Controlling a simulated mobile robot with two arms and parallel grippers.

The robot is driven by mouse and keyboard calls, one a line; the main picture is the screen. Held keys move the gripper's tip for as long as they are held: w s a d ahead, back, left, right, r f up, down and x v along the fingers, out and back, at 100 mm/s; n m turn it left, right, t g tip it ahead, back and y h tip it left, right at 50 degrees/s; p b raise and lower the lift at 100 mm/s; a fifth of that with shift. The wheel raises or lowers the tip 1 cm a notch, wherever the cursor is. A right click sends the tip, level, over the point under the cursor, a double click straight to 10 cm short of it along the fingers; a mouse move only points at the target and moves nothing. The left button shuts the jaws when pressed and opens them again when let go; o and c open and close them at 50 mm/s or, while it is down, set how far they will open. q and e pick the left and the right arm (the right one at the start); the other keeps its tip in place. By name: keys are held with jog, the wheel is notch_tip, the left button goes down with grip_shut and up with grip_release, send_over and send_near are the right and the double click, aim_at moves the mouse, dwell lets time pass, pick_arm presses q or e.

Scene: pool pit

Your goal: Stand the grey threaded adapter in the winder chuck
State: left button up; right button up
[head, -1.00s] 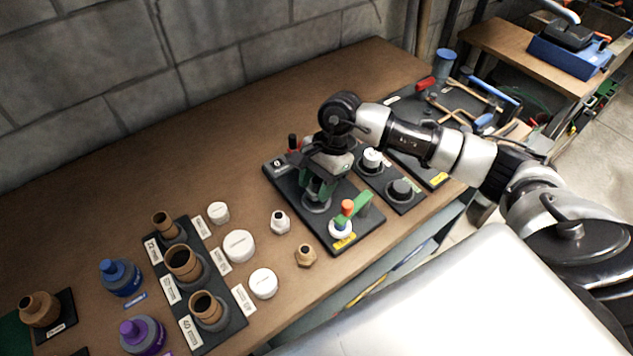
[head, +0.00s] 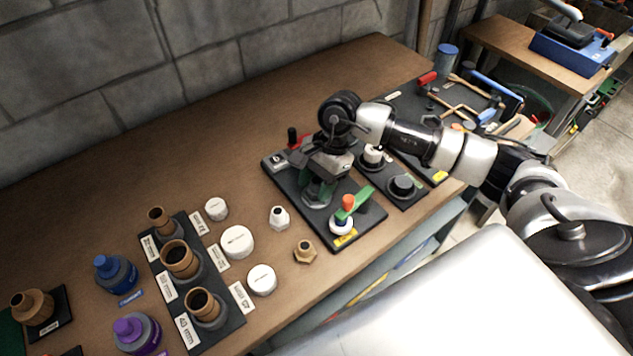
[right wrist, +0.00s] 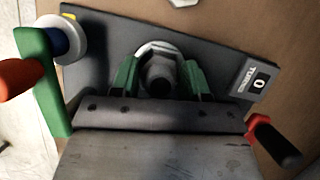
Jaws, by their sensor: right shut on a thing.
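The winder (head: 363,222) is a black board on the bench, with a round grey chuck (head: 317,201). My right gripper (head: 317,181) is over the chuck, pointing down. In the right wrist view its green fingers (right wrist: 160,80) are shut on a dark grey round piece, which looks like the grey threaded adapter (right wrist: 159,76). A pale ring of the chuck (right wrist: 155,48) shows behind the piece. The piece looks lined up with the chuck, but I cannot tell how deep it sits. The gripper hides most of it in the head view. My left gripper is not in view.
The winder's green crank (head: 358,206) with an orange knob stands near the gripper. A counter (right wrist: 260,82) reads 0. A white fitting (head: 279,217) and a brass fitting (head: 305,251) lie left of the winder. A black base with two posts (head: 402,186) is close on the right.

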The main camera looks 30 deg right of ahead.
dwell(0.6)
jog(key=o, duration=1.4)
jog(key=shift+r, duration=0.15)
jog(key=shift+r+p, duration=1.55)
jog(key=shift+r, duration=2.4)
